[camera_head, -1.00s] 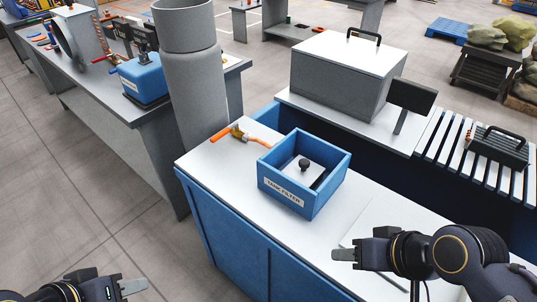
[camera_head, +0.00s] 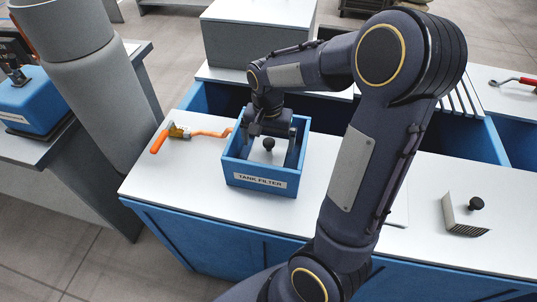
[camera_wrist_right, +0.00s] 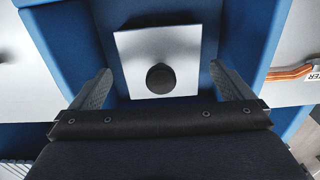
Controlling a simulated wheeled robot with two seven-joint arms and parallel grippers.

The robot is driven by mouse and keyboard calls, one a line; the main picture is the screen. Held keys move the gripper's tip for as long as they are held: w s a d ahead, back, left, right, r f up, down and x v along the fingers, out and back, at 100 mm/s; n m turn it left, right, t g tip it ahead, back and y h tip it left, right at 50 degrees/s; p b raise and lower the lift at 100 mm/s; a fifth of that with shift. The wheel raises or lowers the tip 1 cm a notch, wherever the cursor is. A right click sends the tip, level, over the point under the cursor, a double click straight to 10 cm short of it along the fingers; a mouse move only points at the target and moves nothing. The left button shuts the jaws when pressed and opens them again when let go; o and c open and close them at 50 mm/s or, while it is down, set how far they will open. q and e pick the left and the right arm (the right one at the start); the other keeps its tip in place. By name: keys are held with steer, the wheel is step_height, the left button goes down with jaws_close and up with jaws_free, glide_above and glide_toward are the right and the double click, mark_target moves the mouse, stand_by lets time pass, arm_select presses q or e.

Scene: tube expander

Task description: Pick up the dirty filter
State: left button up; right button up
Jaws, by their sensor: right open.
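A filter with a pale square top (camera_head: 262,157) and a round black knob (camera_head: 268,144) sits inside the blue open box (camera_head: 230,178) labelled "TANK FILTER". In the right wrist view the filter's top (camera_wrist_right: 135,50) and knob (camera_wrist_right: 161,78) are below my gripper. My right gripper (camera_head: 268,140) is over the box, open, its fingers on either side of the knob and not touching it. A second filter (camera_head: 465,215), with ribbed sides and a black knob, stands on the white worktop at the right. I cannot tell which is dirty. My left gripper is out of view.
An orange-handled tool (camera_head: 170,134) and hose lie left of the box. A thick grey column (camera_head: 85,90) stands at the left. A grey case (camera_head: 255,35) is behind. The worktop around the second filter is clear.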

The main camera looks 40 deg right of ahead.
mark_target(269, 150)
steer(key=f, duration=0.6)
steer(key=shift+w+d, duration=0.25)
steer(key=shift+d, duration=0.1)
steer(key=c, duration=0.9)
steer(key=shift+c, duration=0.2)
